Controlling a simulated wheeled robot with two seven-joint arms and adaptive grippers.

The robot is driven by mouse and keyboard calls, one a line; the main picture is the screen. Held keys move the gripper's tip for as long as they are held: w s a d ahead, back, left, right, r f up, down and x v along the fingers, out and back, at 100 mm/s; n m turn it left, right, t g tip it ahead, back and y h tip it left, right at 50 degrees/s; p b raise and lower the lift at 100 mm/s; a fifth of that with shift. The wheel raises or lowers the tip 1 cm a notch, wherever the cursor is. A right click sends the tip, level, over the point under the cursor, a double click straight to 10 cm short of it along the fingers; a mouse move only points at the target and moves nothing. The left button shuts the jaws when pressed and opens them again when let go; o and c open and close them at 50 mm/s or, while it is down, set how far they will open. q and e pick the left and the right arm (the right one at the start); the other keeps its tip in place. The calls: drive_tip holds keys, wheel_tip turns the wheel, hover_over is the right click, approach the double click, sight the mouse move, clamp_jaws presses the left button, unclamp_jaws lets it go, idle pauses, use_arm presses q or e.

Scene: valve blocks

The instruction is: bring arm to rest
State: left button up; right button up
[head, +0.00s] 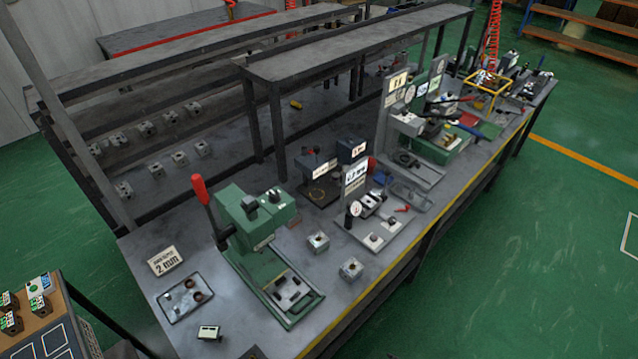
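Neither of my grippers can be made out in the head view, and neither arm shows clearly. Small grey metal valve blocks stand on the long grey workbench (225,325). One block (318,241) is right of the green lever press (258,235), and another block (351,268) sits nearer the bench's front edge. A small pale block (209,332) lies at the near end of the bench. Several more blocks (124,189) stand in rows at the back left. A small dark shape (253,352) is cut off by the bottom edge; I cannot tell what it is.
The press's red-handled lever (199,188) stands up. A shallow tray (186,297) and a "2 mm" sign (165,261) are left of it. Gauges and fixtures (375,215) crowd the bench farther right. A cart (50,335) is at lower left. Green floor (540,240) is clear at right.

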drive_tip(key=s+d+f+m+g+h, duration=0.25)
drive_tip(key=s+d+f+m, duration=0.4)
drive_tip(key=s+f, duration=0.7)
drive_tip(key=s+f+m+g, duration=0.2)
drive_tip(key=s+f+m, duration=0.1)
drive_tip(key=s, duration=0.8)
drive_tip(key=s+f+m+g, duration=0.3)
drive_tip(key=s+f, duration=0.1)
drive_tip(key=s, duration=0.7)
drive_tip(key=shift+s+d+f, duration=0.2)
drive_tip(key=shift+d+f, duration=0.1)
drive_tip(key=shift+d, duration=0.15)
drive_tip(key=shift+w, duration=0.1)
